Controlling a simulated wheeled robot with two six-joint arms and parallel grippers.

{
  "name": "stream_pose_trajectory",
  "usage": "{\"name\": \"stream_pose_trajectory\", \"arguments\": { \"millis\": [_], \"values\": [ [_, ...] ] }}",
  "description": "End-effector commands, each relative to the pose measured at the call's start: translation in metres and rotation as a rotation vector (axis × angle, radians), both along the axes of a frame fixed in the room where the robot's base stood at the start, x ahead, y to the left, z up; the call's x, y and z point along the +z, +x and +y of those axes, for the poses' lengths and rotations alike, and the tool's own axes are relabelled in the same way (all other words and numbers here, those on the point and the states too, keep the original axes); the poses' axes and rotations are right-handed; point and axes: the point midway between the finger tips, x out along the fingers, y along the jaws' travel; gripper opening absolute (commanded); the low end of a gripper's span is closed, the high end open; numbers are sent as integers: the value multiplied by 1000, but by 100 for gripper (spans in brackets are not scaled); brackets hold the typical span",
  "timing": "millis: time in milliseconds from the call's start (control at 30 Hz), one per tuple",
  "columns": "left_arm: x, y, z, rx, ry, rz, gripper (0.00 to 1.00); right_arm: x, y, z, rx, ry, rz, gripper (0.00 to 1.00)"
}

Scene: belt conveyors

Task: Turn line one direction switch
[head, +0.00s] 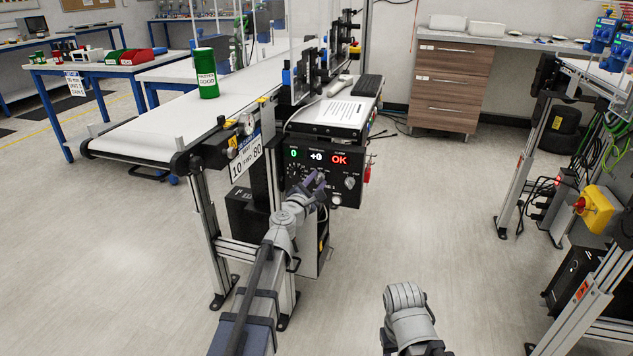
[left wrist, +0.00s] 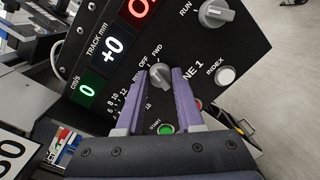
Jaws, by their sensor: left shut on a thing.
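The black control panel (head: 345,161) stands at the end of the line one conveyor, with displays reading 0, +0 and OK. In the left wrist view the direction switch is a grey knob (left wrist: 160,79) with OFF and FWD printed by it; another label is partly hidden by a finger. My left gripper (head: 317,180) is at the panel face, its purple fingers (left wrist: 159,73) on both sides of the knob and shut on it. The knob's exact setting is hard to read.
On the same panel are a RUN knob (left wrist: 215,14), a white INDEX button (left wrist: 225,76) and a green START button (left wrist: 166,128). A green can (head: 207,75) stands on the belt (head: 150,130). The floor to the right of the panel is clear.

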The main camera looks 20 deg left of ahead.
Motion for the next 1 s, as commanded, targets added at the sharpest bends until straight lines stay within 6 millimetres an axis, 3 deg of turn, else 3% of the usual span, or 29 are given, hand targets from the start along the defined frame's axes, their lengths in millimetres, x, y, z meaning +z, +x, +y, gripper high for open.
{"name": "stream_pose_trajectory", "arguments": {
  "millis": [500,1000],
  "values": [
    [1,-1,-2,-1,413,-14,0,7,0,0,0,1,0,50],
    [0,-1,-2,-1,582,-20,0,9,0,0,0,2,1,50]
  ]
}}
